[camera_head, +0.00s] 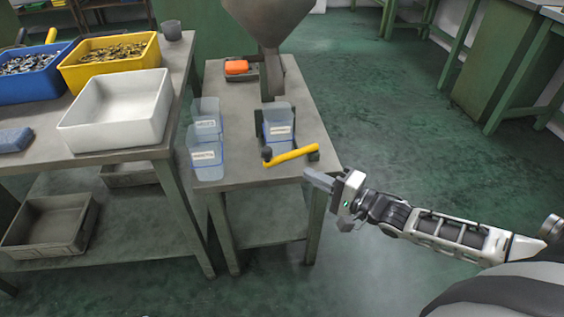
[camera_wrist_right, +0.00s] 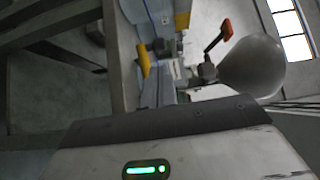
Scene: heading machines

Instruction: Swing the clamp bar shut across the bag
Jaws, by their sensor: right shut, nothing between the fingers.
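The yellow clamp bar (camera_head: 292,155) shows in the head view at the front right of the small table, with dark ends. It slants up to the right, low in front of a clear blue bag (camera_head: 278,117) with a white label under the hopper spout. I cannot tell whether it touches the bag. My right gripper (camera_head: 312,177) is shut and empty, just off the table's front right corner, below the bar's right end and apart from it. In the right wrist view a yellow piece (camera_wrist_right: 145,58), probably the bar, shows beyond the gripper housing. My left gripper is not in view.
A metal hopper (camera_head: 268,18) hangs over the small table (camera_head: 240,168). Two more blue bags (camera_head: 207,157) stand at its left edge, and an orange item (camera_head: 236,67) sits behind. A bench at left carries a white bin (camera_head: 118,112). The floor at right is clear.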

